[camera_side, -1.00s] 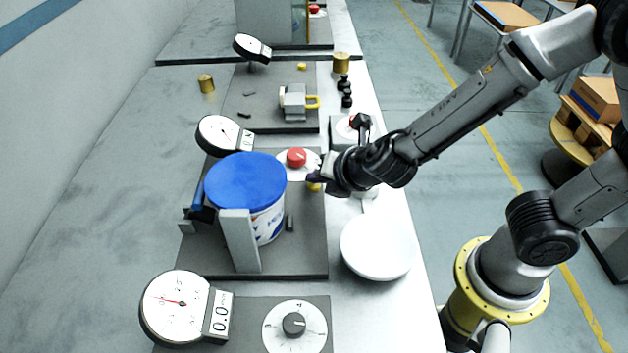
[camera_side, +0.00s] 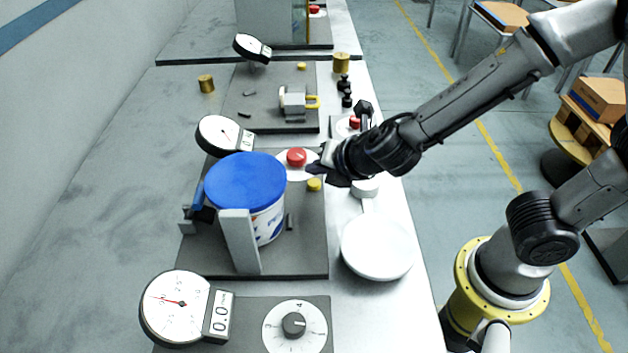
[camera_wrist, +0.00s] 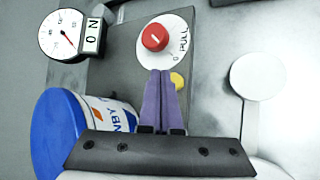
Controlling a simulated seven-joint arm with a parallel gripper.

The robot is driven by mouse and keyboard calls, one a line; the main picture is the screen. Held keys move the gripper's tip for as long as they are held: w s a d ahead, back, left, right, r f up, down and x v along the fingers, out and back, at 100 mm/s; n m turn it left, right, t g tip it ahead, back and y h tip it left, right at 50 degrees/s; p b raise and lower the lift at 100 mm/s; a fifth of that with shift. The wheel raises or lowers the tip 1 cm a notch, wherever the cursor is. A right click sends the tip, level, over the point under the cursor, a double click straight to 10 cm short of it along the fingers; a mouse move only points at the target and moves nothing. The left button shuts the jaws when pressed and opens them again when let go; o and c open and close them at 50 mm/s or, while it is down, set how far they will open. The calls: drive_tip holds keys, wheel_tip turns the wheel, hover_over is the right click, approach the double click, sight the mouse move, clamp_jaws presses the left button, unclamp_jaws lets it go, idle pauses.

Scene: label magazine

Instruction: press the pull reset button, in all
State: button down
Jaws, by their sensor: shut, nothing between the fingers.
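A red knob (camera_side: 296,157) sits on a white dial on the dark plate behind the blue-lidded tub. In the wrist view the red knob (camera_wrist: 154,37) has a white mark, and its dial (camera_wrist: 181,50) reads PULL. A small yellow button (camera_side: 314,184) is on the plate just in front of the dial. The yellow button also shows in the wrist view (camera_wrist: 177,80), partly behind my fingers. My gripper (camera_side: 311,168) is shut and empty, with its purple fingertips (camera_wrist: 160,73) close to the knob and the button. I cannot tell whether the tips touch anything.
The tub (camera_side: 246,185) stands on the plate beside a grey upright (camera_side: 240,240). A gauge (camera_side: 223,133) is behind it. A white round dish (camera_side: 377,247) lies at the table's right edge. A gauge and numbered dial (camera_side: 294,324) are in front.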

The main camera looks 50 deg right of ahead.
sight(317, 186)
drive_tip(key=shift+r, duration=2.2)
drive_tip(key=s+d+r+m+h, duration=0.1)
drive_tip(key=s+d+r+m, duration=0.2)
drive_tip(key=d+r+m, duration=0.4)
drive_tip(key=s+d+r+m+h, duration=0.25)
drive_tip(key=s+d+m, duration=0.2)
drive_tip(key=d, duration=0.45)
drive_tip(key=s+a+f+m+g+y, duration=0.1)
drive_tip(key=s+a+m+y, duration=0.1)
drive_tip(key=s+m, duration=0.4)
drive_tip(key=s+a+f+m+g+y, duration=0.2)
drive_tip(key=s+a+m+y, duration=0.1)
drive_tip(key=s+m, duration=0.3)
drive_tip(key=shift+s+m, duration=0.2)
drive_tip(key=shift+m, duration=0.65)
